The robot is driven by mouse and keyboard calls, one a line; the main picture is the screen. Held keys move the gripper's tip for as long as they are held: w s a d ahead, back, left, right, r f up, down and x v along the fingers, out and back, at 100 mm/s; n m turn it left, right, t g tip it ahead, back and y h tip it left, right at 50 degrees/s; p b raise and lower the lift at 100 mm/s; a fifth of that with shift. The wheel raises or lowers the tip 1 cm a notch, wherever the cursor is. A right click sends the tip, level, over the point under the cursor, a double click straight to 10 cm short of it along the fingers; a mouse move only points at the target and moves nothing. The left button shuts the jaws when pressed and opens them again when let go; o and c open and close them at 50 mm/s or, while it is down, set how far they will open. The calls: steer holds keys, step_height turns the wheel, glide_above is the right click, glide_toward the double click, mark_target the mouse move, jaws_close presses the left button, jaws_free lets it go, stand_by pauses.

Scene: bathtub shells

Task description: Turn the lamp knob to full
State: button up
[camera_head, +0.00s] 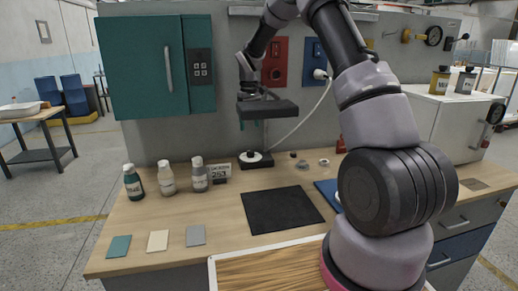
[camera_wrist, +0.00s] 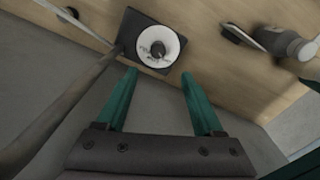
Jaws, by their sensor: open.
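The lamp knob is a small dark knob (camera_wrist: 158,48) at the centre of a round white dial (camera_wrist: 149,37) with dark markings. The dial sits on a square black base (camera_wrist: 128,28) at the top of the wrist view. In the head view the black base (camera_head: 247,164) stands at the back of the workbench, with the white dial on top. My gripper (camera_wrist: 158,74) is open and empty, its two teal fingers spread. It hangs above the base in the head view. In the wrist view the knob lies just beyond the fingertips, between their lines, apparently untouched. The dial's setting is too small to read.
Several bottles (camera_head: 167,178) and a numbered sign (camera_head: 221,171) stand left of the base. A dark pole (camera_wrist: 70,110) crosses the wrist view's left. A black mat (camera_head: 280,208) lies in front.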

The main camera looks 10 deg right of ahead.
mark_target(251, 151)
step_height(251, 151, down, 12)
steer(key=shift+w+d+r, duration=0.1)
steer(key=shift+d+r, duration=0.05)
steer(key=shift+r, duration=0.1)
stand_by(0.3)
jaws_close()
